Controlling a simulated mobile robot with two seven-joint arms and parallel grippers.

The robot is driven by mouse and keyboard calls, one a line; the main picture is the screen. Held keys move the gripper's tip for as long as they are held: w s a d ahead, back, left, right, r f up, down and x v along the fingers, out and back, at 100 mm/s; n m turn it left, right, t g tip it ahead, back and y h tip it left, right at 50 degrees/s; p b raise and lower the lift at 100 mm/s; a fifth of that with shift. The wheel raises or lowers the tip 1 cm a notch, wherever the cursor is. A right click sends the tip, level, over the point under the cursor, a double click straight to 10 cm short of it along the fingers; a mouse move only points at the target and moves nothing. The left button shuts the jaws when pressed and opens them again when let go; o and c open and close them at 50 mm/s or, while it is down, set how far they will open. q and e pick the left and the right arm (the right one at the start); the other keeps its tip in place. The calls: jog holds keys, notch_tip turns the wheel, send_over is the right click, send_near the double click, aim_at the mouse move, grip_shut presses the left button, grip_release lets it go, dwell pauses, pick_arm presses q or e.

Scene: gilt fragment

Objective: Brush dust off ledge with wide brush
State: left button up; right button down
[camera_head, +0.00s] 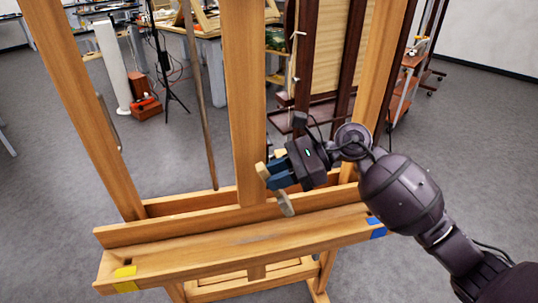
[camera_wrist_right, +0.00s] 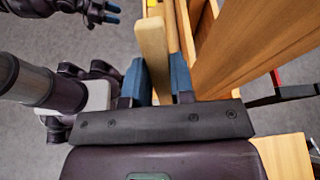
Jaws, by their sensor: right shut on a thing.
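The ledge (camera_head: 200,252) is the wooden tray across the front of an easel, with yellow tape at its left end and blue tape at its right. A faint greyish patch, perhaps dust, shows near its middle. My right gripper (camera_head: 280,177) is shut on the brush, whose pale end (camera_head: 286,204) hangs over the ledge's back part; I cannot tell if it touches. In the wrist view the brush's pale wood (camera_wrist_right: 152,48) stands between the blue fingers (camera_wrist_right: 160,82). My left gripper (camera_wrist_right: 112,13) shows small at the top left there, apart from the brush; its opening is unclear.
The easel's upright posts (camera_head: 246,110) rise behind the ledge, close to my right gripper. A thin wooden stick (camera_head: 200,100) leans left of the middle post. A dark-framed easel (camera_head: 330,75) stands behind on the right.

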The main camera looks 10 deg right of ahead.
aim_at(286, 198)
jog(key=shift+w, duration=0.45)
jog(key=shift+s+f, duration=0.25)
jog(key=shift+s, duration=0.05)
jog(key=shift+f, duration=0.25)
jog(key=shift+f+b, duration=0.95)
jog(key=shift+f, duration=1.45)
jog(key=shift+f+b, duration=0.35)
jog(key=shift+f, duration=0.1)
jog(key=shift+w+f+b, duration=0.1)
jog(key=shift+f+b, duration=0.65)
jog(key=shift+f, duration=0.2)
pick_arm(q)
jog(key=shift+g, duration=0.3)
jog(key=f, duration=0.3)
jog(key=s+f, duration=0.1)
jog(key=f, duration=0.1)
jog(key=shift+f, duration=0.2)
jog(key=shift+s+a+f, duration=0.1)
jog(key=shift+s+f, duration=0.05)
jog(key=shift+s, duration=0.05)
